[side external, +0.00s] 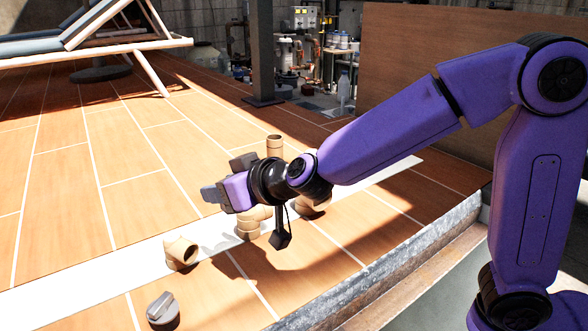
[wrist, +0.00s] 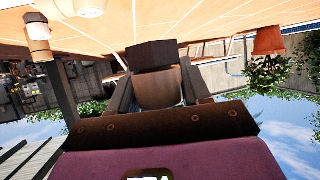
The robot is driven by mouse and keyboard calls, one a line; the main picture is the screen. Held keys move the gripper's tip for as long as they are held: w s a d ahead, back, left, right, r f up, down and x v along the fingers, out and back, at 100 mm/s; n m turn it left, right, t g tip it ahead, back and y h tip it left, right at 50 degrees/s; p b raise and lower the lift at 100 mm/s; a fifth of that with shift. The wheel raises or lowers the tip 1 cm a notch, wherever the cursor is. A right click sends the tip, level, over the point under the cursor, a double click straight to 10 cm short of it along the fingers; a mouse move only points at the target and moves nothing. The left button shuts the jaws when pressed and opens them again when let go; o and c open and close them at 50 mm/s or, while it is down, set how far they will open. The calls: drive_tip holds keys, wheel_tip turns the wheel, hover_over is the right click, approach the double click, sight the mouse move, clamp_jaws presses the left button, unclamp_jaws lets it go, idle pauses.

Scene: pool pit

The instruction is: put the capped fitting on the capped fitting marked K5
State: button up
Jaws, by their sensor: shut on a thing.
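My gripper (side external: 214,194) is raised above the tiled deck and points to the left in the side view. In the wrist view its two dark fingers are shut on a brownish fitting (wrist: 158,92) with a dark, block-like end. In the side view the held fitting is mostly hidden by the gripper, with only grey parts at the tip. A dark grey piece with a ridged top (side external: 163,311) stands on the deck at the front left and looks like a capped fitting. No K5 mark is readable on anything.
A tan elbow fitting (side external: 181,253) lies left of the arm. Other tan fittings stand below the gripper (side external: 248,227), behind it (side external: 274,146) and under the forearm (side external: 314,208). A lounger (side external: 90,42) is at the back left. The deck's stone edge (side external: 400,262) drops into the pit.

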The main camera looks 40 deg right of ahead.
drive_tip(key=w+d+r+n+y, duration=0.1)
drive_tip(key=w+d+r, duration=0.3)
drive_tip(key=w+d, duration=0.55)
drive_tip(key=d+m+h, duration=0.2)
drive_tip(key=d+h, duration=0.1)
drive_tip(key=d, duration=2.3)
drive_tip(key=x, duration=0.5)
drive_tip(key=d+f+x, duration=0.1)
drive_tip(key=x, duration=0.4)
drive_tip(key=d+x, duration=0.1)
drive_tip(key=x, duration=0.4)
drive_tip(key=shift+s+f, duration=0.1)
drive_tip(key=shift+s, duration=0.15)
drive_tip(key=shift+w+f, duration=0.15)
drive_tip(key=shift+f, duration=0.8)
drive_tip(key=shift+w+f, duration=0.2)
drive_tip(key=shift+f, duration=0.75)
drive_tip(key=shift+f, duration=0.2)
drive_tip(key=o, duration=1.1)
